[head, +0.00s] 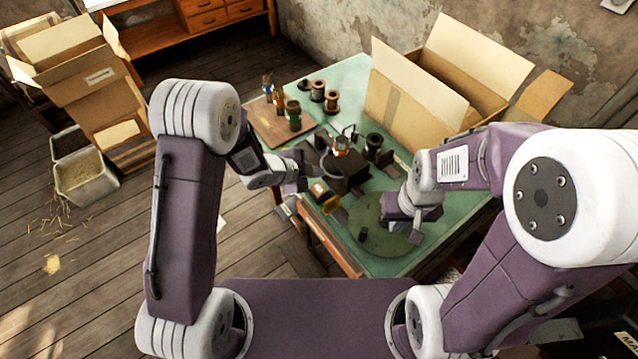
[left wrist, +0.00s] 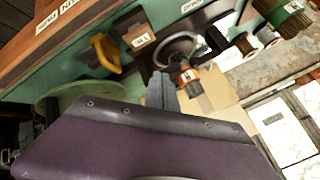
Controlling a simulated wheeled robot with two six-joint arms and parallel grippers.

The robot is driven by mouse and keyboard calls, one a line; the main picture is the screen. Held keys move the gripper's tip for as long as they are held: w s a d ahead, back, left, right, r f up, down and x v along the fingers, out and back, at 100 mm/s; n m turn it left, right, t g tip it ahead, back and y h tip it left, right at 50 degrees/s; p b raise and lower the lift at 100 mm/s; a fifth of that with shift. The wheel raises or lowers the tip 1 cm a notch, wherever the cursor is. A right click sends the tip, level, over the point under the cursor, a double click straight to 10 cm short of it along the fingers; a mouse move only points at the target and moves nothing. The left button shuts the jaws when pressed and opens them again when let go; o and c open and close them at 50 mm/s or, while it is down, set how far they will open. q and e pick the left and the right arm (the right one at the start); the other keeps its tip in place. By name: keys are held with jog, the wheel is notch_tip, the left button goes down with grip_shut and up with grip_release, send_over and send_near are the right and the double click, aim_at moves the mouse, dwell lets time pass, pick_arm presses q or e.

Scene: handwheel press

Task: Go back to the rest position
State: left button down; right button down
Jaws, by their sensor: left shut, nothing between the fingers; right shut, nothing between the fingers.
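The dark press (head: 347,176) stands on the green table (head: 350,77). A small jar with an orange band (head: 340,145) is at the press; in the left wrist view this jar (left wrist: 186,76) is close to my fingers. My left gripper (head: 304,172) is shut and empty at the left side of the press; its grey fingers (left wrist: 161,88) also show in the left wrist view. I cannot tell whether they touch the press. My right gripper (head: 408,238) is shut and empty, low over the round green mat (head: 374,246).
A wooden board (head: 268,127) with several jars is at the back left of the table. An open cardboard box (head: 410,110) stands at the back right. A yellow handle (head: 331,205) is near the front edge. Open floor (head: 195,75) lies left of the table.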

pick_arm(q)
jog(key=shift+w+a, duration=0.1)
jog(key=w+a+r+n+t+y+b, duration=0.1)
jog(key=w+a+r+t, duration=0.15)
jog(key=r, duration=0.25)
jog(key=w+a+r+n+t+y, duration=0.1)
jog(key=a+r, duration=0.2)
jog(key=r, duration=0.2)
jog(key=s+a+r+n+y, duration=0.1)
jog(key=s+a+n+y, duration=0.1)
jog(key=a+n, duration=0.3)
jog(key=s+a+f+n+g+y, duration=0.1)
jog(key=s+a+f+n+g, duration=0.1)
jog(key=s+n, duration=0.2)
jog(key=s+a+f+n+g, duration=0.2)
jog(key=s+n+g, duration=0.1)
jog(key=s, duration=0.7)
jog(key=s+a+f+n+g+y, duration=0.1)
jog(key=s+a+n+g, duration=0.1)
jog(key=s+n, duration=0.3)
jog(key=shift+s+a+f+g+y, duration=0.15)
jog(key=shift+s+f+g+y, duration=0.2)
jog(key=shift+s+g, duration=0.5)
jog(key=shift+s, duration=0.2)
